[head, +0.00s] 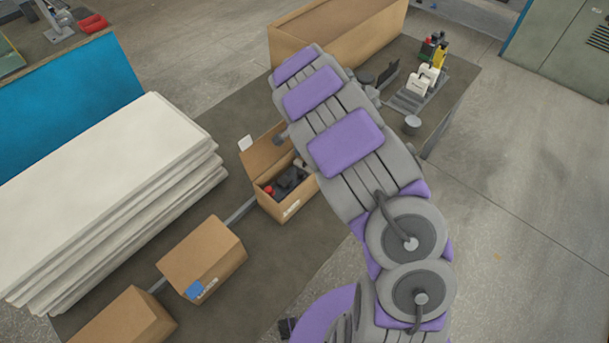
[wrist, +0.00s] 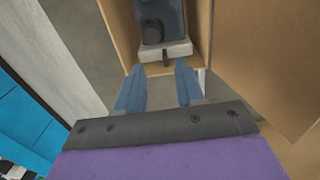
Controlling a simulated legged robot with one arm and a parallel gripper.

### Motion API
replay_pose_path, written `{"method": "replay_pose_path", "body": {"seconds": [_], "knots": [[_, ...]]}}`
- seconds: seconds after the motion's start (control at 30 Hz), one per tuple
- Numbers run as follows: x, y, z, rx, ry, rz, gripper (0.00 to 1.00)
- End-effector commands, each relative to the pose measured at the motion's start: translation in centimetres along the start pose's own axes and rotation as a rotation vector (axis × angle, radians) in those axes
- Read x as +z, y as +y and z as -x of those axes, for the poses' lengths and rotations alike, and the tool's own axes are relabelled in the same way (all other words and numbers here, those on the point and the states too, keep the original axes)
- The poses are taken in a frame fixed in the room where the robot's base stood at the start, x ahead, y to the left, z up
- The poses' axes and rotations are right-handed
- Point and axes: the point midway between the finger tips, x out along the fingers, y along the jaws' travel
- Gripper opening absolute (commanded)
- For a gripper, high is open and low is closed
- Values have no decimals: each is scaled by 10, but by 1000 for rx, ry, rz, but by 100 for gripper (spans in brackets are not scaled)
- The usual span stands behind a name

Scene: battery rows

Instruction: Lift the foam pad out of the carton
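The open carton (head: 268,204) stands on the table, left of my arm in the head view, with dark items and a red piece inside. In the wrist view the carton (wrist: 122,35) is ahead of my gripper. It holds a dark blue-grey item (wrist: 172,12) with a black round part. A pale grey block (wrist: 168,52), which may be the foam pad, lies across its near end. My gripper (wrist: 159,65) is open, its two blue fingers apart and just short of the pale block, with nothing seen between them. My arm hides part of the carton in the head view.
Closed cartons (head: 203,258) stand along a strip at the lower left. A stack of white boards (head: 100,190) fills the table's left side. A large carton (head: 340,40) stands at the back. A tray with small items (head: 417,92) is at the right.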

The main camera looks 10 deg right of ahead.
Motion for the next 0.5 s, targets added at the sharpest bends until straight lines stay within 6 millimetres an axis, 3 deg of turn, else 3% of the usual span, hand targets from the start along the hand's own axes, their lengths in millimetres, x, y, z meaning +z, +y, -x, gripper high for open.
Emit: {"method": "replay_pose_path", "body": {"seconds": [0.17, 0.5], "knots": [[0, -2, -10, 0, 0, 0, 37], [0, -7, -52, 0, 1, 0, 37]]}}
